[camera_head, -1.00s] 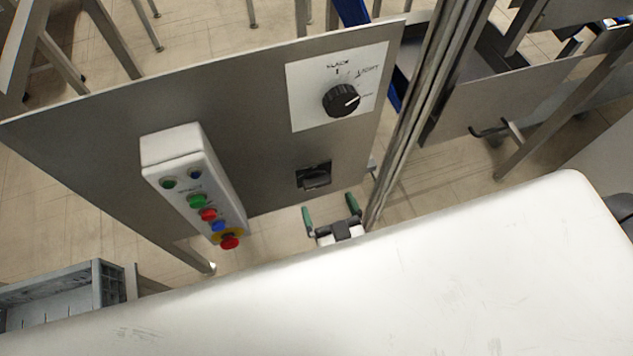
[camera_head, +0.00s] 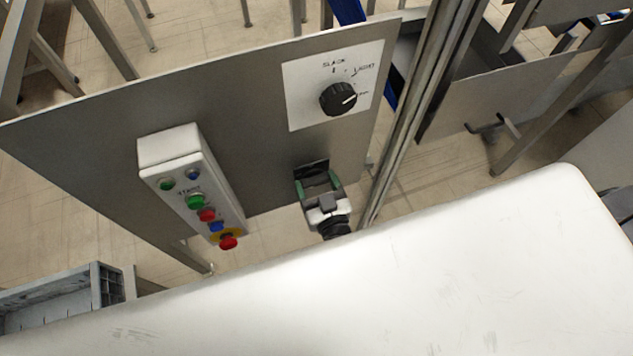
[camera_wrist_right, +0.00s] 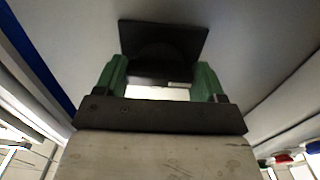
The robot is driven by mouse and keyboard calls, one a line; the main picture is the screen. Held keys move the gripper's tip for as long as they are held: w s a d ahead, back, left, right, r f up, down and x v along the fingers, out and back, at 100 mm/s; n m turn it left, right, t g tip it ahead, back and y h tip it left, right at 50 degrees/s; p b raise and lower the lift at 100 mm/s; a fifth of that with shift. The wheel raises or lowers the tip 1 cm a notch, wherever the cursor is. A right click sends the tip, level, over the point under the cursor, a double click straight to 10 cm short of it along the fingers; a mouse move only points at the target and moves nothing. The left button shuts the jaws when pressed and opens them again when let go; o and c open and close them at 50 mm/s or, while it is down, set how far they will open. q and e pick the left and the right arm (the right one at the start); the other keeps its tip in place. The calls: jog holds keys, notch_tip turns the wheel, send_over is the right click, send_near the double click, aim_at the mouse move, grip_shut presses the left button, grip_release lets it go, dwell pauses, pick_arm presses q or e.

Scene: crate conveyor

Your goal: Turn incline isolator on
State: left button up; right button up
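The isolator (camera_head: 313,166) is a small black switch low on the grey panel, below the dial. In the right wrist view it shows as a black plate (camera_wrist_right: 165,40) with a dark rounded part between my fingers. My right gripper (camera_head: 319,186) has green fingers and is open, one finger on each side of the switch's lower part. It also shows in the right wrist view (camera_wrist_right: 160,80). I cannot tell whether the fingers touch the switch. The switch's setting is not readable. My left gripper is not in view.
A black dial (camera_head: 338,99) on a white label is above the isolator. A white button box (camera_head: 192,185) with coloured buttons is to the left. A metal post (camera_head: 414,120) stands close on the right. A grey crate (camera_head: 65,297) is at lower left.

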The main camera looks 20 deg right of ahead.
jog(key=shift+c, duration=0.5)
jog(key=shift+m, duration=0.4)
jog(key=m, duration=0.3)
jog(key=shift+p, duration=0.3)
jog(key=m, duration=0.9)
jog(key=shift+b, duration=0.3)
jog(key=m+b, duration=0.1)
jog(key=m, duration=0.3)
jog(key=shift+m, duration=0.4)
jog(key=o, duration=0.9)
